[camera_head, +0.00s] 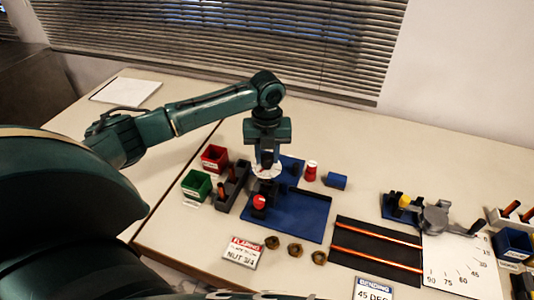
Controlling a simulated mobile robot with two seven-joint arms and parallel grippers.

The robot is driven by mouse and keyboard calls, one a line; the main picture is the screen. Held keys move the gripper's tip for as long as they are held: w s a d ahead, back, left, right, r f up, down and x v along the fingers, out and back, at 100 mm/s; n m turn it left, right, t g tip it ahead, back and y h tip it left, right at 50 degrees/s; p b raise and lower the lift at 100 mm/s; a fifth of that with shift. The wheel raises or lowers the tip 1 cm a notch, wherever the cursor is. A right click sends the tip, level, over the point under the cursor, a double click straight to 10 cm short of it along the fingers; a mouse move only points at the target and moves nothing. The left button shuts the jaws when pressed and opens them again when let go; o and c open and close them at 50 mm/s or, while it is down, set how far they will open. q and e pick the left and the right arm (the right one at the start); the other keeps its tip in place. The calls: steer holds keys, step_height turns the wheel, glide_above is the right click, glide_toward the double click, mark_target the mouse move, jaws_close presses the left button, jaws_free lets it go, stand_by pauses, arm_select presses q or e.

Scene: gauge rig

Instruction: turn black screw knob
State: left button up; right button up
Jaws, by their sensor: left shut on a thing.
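My left gripper (267,160) points straight down over the blue tray (303,222) and is shut on the black screw knob, which is mostly hidden between the fingers. A pale round part (267,171) shows just below the fingertips. A red-topped piece (259,201) stands on a dark base in front of it, on the tray's left side. My right gripper is not in view.
A red bin (214,157), a green bin (197,184) and a dark tool holder (232,187) stand left. A red cylinder (311,170) and blue block (337,181) stand behind right. Brass nuts (294,249) and a black mat (372,250) lie in front.

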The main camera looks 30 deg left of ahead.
mark_target(267, 157)
arm_select(q)
steer(key=m, duration=0.4)
steer(key=shift+r+m, duration=0.1)
steer(key=shift+m, duration=1.8)
steer(key=o, duration=1)
step_height(267, 157, up, 13)
steer(key=shift+r+b, duration=0.1)
steer(key=shift+b, duration=0.5)
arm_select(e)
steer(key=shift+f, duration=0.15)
